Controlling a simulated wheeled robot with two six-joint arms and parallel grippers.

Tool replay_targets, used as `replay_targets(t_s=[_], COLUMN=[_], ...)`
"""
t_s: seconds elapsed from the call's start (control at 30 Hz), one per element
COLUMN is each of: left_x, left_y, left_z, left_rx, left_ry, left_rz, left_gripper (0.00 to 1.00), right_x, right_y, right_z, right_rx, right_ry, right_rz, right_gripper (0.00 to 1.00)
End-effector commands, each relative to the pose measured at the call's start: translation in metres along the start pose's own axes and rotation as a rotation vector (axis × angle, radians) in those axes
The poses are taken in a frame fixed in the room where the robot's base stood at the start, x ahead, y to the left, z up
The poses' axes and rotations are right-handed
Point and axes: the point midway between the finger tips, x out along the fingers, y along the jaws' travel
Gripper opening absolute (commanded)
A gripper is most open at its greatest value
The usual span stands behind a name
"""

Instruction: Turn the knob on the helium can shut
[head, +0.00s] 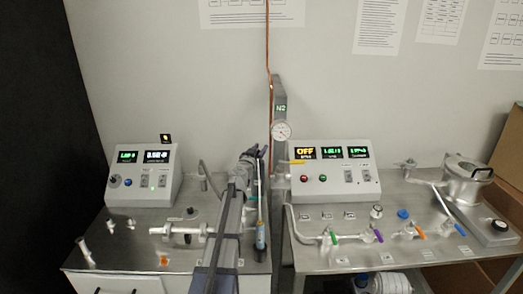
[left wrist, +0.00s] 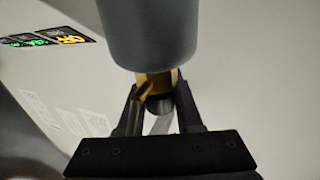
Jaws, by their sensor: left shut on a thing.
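In the left wrist view the grey rounded body of the helium can (left wrist: 155,32) fills the top middle. A brass fitting (left wrist: 155,83) joins it, with a dark round knob (left wrist: 160,104) at its end. My left gripper (left wrist: 158,102) has one finger on each side of the knob and is shut on it. In the head view my left arm rises from the bottom middle, and the left gripper (head: 256,152) is near the grey post. The arm hides part of what is around the gripper there. My right gripper is not in view.
A control box (head: 143,174) stands on the left bench, and another (head: 334,170) with a lit OFF display stands on the right bench. A pressure gauge (head: 281,130) is on the post. Pipes with coloured valve handles (head: 378,236) cover the right bench. A metal chamber (head: 467,180) stands far right.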

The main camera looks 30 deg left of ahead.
Motion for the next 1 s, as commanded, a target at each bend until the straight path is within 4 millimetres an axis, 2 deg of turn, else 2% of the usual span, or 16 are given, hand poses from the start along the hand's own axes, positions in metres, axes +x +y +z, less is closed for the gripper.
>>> replay_targets(t_s=[0.4, 1.0], left_x=[-0.001, -0.001], left_y=[-0.006, -0.009], left_z=[0.000, 0.000], left_rx=[0.000, 0.000], left_ry=[0.000, 0.000], left_rz=[-0.240, -0.304], left_gripper=[0.00, 0.00], right_x=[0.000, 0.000], right_y=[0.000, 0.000], right_z=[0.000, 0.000], right_rx=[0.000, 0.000], right_ry=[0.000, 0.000], right_rz=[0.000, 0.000], right_gripper=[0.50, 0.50])
